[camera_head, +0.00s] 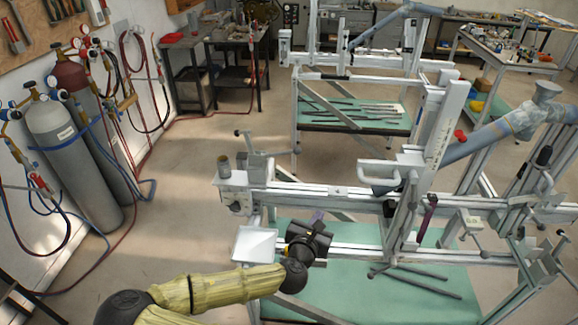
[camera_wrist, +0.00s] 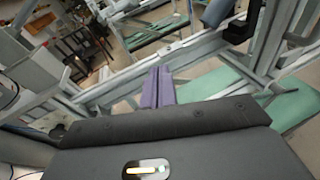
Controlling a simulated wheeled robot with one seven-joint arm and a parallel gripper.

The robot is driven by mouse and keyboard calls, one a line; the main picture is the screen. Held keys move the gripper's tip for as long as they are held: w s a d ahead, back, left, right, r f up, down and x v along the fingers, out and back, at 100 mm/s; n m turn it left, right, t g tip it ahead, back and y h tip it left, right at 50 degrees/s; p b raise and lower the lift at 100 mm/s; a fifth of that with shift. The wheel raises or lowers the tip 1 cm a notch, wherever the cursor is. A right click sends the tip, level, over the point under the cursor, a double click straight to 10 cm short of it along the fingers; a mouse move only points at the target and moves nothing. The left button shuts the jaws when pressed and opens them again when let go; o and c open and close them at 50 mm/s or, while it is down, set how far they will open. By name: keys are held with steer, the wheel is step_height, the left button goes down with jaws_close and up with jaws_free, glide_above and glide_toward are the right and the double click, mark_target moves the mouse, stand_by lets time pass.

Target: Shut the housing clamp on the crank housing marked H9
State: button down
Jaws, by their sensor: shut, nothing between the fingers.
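The near frame jig (camera_head: 300,198) is a pale metal rail with posts and brackets. No H9 mark is legible, so I cannot tell which part is the crank housing or its housing clamp. A lever-like grey fitting (camera_head: 262,150) stands at the jig's left end, above a pale block (camera_head: 236,199). My gripper (camera_head: 318,216) is black with purple fingers and is just in front of the lower rail, left of the jig's upright. Its purple fingers (camera_wrist: 158,88) lie together in the wrist view, shut and empty. Contact with the jig cannot be told.
A white tray (camera_head: 255,245) is left of my gripper. A green board (camera_head: 345,285) lies below the jig, with dark rods (camera_head: 425,285) on it. The upright (camera_head: 408,210) is to the right.

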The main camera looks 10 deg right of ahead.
mark_target(284, 153)
steer(key=w+a+r+n+t+y, duration=0.2)
steer(key=a+r+n+t+y, duration=0.1)
steer(key=a+n, duration=0.4)
step_height(284, 153, up, 2)
steer(key=shift+w+a+r+n+t, duration=0.1)
steer(key=shift+w+a+n+t, duration=0.15)
steer(key=shift+t, duration=0.65)
steer(key=w+d+r+p, duration=0.2)
steer(key=w+r, duration=0.2)
steer(key=w, duration=0.6)
steer(key=shift+w+d+p, duration=0.2)
steer(key=shift+w+p, duration=0.1)
steer(key=shift+w, duration=0.05)
